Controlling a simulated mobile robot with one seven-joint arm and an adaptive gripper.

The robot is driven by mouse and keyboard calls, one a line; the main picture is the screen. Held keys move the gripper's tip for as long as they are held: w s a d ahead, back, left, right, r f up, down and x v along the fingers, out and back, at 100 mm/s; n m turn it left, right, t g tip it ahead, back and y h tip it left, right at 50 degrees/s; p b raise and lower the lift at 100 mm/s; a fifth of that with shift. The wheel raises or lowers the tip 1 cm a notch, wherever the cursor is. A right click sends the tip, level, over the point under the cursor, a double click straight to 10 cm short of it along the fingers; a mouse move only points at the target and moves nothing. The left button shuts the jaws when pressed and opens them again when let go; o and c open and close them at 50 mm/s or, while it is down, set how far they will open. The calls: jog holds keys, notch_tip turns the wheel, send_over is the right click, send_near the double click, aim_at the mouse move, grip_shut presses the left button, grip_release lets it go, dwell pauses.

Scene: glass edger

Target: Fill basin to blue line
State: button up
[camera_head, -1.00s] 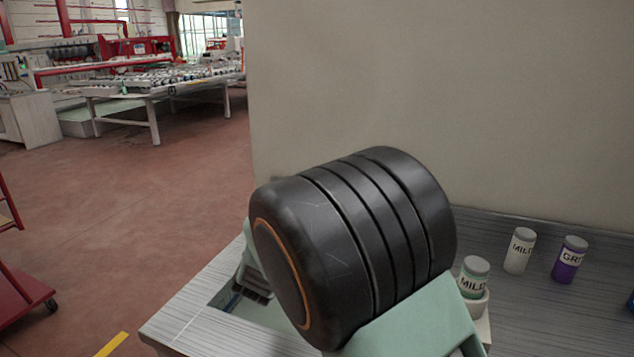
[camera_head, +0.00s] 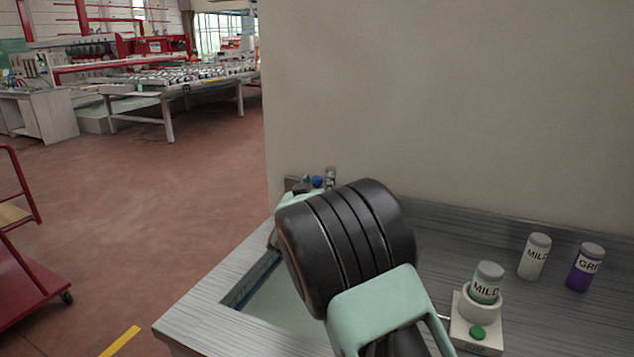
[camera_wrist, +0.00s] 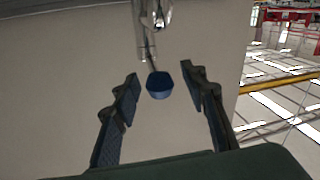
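The basin (camera_head: 290,308) is sunk in the grey counter, partly hidden by my arm. A dark blue strip (camera_head: 251,284) runs along its left inner wall; I cannot tell the water level. A metal tap (camera_head: 330,176) with a blue knob (camera_head: 317,182) stands at the back, behind my arm. In the wrist view, a blue knob (camera_wrist: 160,85) hangs on a thin stem from the chrome tap (camera_wrist: 150,25). My gripper (camera_wrist: 160,82) is open, with its fingers on either side of the blue knob and gaps on both sides. In the head view my fingers are mostly hidden.
A labelled green jar (camera_head: 487,284) sits in a white holder with a green button (camera_head: 478,333). A white jar (camera_head: 534,257) and a purple jar (camera_head: 585,268) stand farther right. A wall rises behind the counter. A red cart (camera_head: 25,270) is at left.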

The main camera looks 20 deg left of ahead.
grip_shut()
dwell(0.3)
